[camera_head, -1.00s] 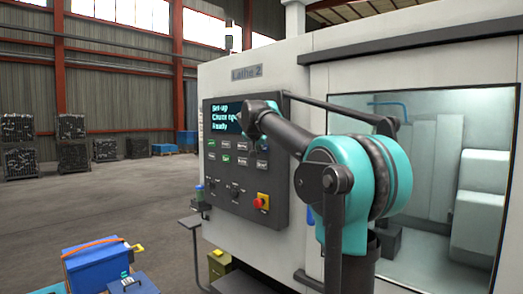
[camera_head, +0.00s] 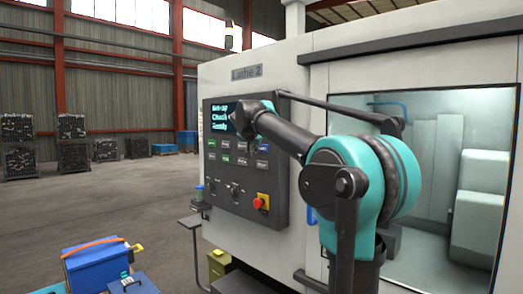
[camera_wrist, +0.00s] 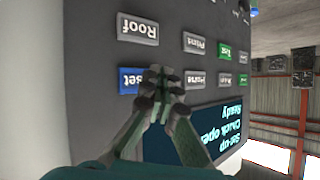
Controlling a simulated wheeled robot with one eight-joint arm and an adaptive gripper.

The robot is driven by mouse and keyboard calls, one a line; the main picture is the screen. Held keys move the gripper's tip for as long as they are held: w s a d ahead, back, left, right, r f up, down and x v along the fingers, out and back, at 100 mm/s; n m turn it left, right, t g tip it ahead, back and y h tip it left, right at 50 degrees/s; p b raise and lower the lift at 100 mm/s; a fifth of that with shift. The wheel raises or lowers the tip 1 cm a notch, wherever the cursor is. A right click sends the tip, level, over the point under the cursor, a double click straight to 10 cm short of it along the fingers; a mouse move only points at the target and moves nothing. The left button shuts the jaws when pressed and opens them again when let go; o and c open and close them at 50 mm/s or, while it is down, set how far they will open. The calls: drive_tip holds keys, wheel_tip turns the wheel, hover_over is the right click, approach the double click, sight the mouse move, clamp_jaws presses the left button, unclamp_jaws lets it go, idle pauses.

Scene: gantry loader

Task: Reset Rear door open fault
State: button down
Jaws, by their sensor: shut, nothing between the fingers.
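The control panel (camera_head: 215,190) of Lathe 2 is on the machine front. Its screen (camera_head: 218,117) shows "Set-up", "Chuck" and "Ready", partly covered by my arm. In the wrist view, turned over, the screen (camera_wrist: 218,135) reads "Set-up", "Chuck open", "Ready". My gripper (camera_wrist: 172,82) is shut and empty, in front of the panel. Its fingertips are beside the blue button (camera_wrist: 130,80), whose visible letters are "set"; they cover part of it. I cannot tell whether they touch. No rear door is recognisable.
A red emergency stop (camera_head: 259,202) on a yellow base is low on the panel. The lathe window (camera_head: 425,150) is to the right. A blue box (camera_head: 95,268) stands at lower left. Open floor lies left of the machine.

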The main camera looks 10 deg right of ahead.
drive_tip(key=s+a, duration=0.2)
drive_tip(key=a, duration=0.1)
drive_tip(key=shift+s+a, duration=0.1)
drive_tip(key=shift+s, duration=0.1)
idle(0.6)
drive_tip(key=s+d+f+n+g, duration=0.15)
drive_tip(key=s+f, duration=0.35)
drive_tip(key=f, duration=0.5)
drive_tip(key=s+d+f+g, duration=0.25)
drive_tip(key=s+f, duration=0.35)
drive_tip(key=f, duration=0.4)
drive_tip(key=s+d+f+n+g, duration=0.1)
drive_tip(key=s+d+f, duration=0.3)
drive_tip(key=f, duration=0.6)
drive_tip(key=s+a+f+n+g+y, duration=0.2)
drive_tip(key=s+f+n+y, duration=0.1)
drive_tip(key=s+f, duration=1.9)
drive_tip(key=s, duration=0.3)
drive_tip(key=shift+a+g, duration=0.35)
drive_tip(key=shift+g, duration=0.05)
drive_tip(key=shift+w+n, duration=0.15)
drive_tip(key=shift+n, duration=0.1)
